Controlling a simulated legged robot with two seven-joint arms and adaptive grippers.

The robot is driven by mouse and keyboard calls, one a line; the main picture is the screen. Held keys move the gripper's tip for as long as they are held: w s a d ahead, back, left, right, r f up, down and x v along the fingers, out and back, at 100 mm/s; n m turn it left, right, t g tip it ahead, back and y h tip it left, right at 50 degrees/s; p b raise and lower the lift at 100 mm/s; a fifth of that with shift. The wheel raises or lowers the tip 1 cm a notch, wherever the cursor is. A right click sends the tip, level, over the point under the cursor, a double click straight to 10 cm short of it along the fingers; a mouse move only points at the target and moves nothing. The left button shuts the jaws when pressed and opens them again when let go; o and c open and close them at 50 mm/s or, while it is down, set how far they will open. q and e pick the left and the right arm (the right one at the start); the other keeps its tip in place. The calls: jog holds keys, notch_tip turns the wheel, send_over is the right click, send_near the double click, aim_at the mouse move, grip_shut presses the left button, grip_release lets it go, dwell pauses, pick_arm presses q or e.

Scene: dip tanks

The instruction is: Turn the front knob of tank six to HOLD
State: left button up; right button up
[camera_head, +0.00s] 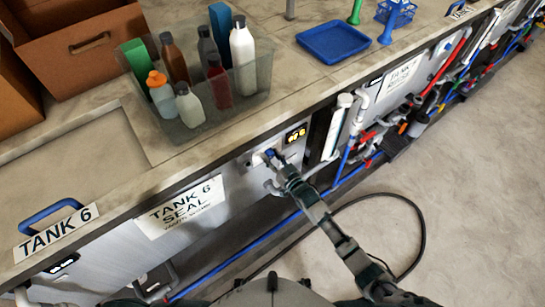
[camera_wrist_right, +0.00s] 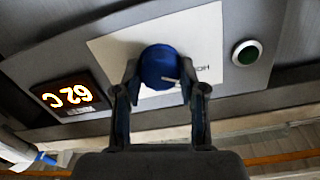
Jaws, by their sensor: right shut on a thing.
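The blue front knob (camera_head: 270,153) is on the grey front panel of tank six, below the counter edge. In the right wrist view the knob (camera_wrist_right: 160,66) sits on a white plate (camera_wrist_right: 112,48). My right gripper (camera_head: 277,163) is at the panel. In its wrist view my right gripper (camera_wrist_right: 160,82) is shut on the knob, one finger on each side. My left gripper is not in view.
A lit display (camera_head: 296,134) and a green button (camera_wrist_right: 246,52) flank the knob. The tank 6 seal sign (camera_head: 180,206) is to the left. A clear bin (camera_head: 258,72) of bottles and a blue tray (camera_head: 333,42) stand on the counter. Pipes run along the right; the floor is open there.

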jog(key=shift+s+f, duration=0.15)
jog(key=shift+f, duration=0.4)
jog(key=o, duration=1)
jog(key=shift+o, duration=0.7)
jog(key=shift+w+a+r, duration=0.1)
jog(key=shift+w+r, duration=0.1)
jog(key=shift+r, duration=0.1)
jog(key=v, duration=1.2)
